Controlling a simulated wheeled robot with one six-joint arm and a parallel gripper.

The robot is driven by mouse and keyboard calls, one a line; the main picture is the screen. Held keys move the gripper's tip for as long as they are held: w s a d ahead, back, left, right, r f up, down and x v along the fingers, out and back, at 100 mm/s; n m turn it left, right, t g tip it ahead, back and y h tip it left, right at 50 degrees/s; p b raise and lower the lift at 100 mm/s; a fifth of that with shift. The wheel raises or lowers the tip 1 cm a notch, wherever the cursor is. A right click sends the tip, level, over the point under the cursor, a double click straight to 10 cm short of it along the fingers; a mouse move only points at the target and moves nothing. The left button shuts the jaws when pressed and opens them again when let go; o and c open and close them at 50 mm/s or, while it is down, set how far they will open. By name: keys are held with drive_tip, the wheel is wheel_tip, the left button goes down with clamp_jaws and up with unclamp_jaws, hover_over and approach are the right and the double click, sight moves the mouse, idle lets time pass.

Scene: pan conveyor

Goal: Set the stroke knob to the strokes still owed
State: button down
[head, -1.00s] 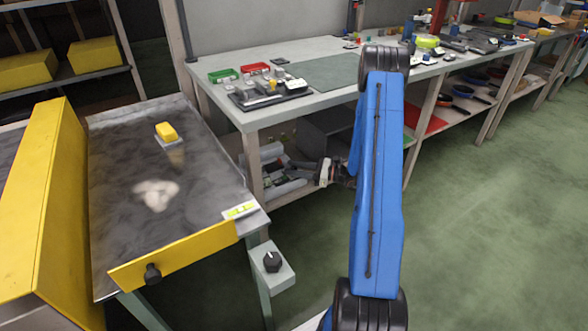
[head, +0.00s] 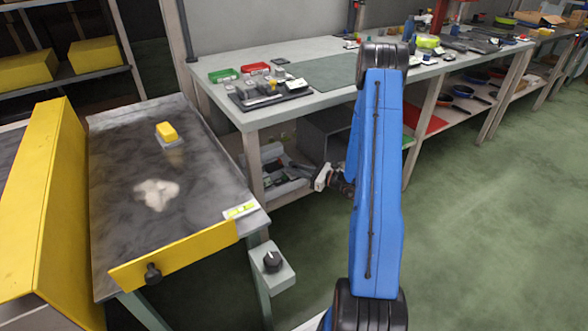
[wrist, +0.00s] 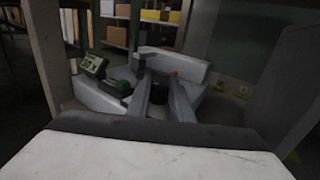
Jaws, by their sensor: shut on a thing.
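A black stroke knob (head: 272,261) sits on a grey box fixed near the front right leg of the pan conveyor (head: 215,175). It bears a pale pointer mark, but its setting is too small to read. My gripper (head: 322,178) is low beside the workbench, up and right of the knob and well apart from it. In the wrist view, my gripper (wrist: 159,80) has its two grey fingers close together, with a small dark thing between them that I cannot identify. The knob does not show in the wrist view.
A yellow bar with another black knob (head: 152,272) crosses the conveyor's front. A pale heap (head: 157,194) and a yellow block (head: 167,131) are on the pan. The workbench (head: 290,112) stands behind; green floor is clear at right.

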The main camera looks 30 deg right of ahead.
drive_tip(key=m+t+h, duration=0.1)
drive_tip(key=m+h, duration=0.1)
drive_tip(key=h, duration=0.1)
drive_tip(key=m+t+h, duration=0.2)
drive_tip(key=m+h, duration=0.1)
drive_tip(key=h, duration=0.1)
drive_tip(key=shift+a, duration=0.1)
drive_tip(key=shift+m+h, duration=1.2)
drive_tip(key=shift+h, duration=0.8)
drive_tip(key=shift+m+h, duration=0.4)
drive_tip(key=shift+h, duration=0.2)
drive_tip(key=c, duration=1.6)
unclamp_jaws()
drive_tip(key=shift+o, duration=0.2)
drive_tip(key=shift+d, duration=0.2)
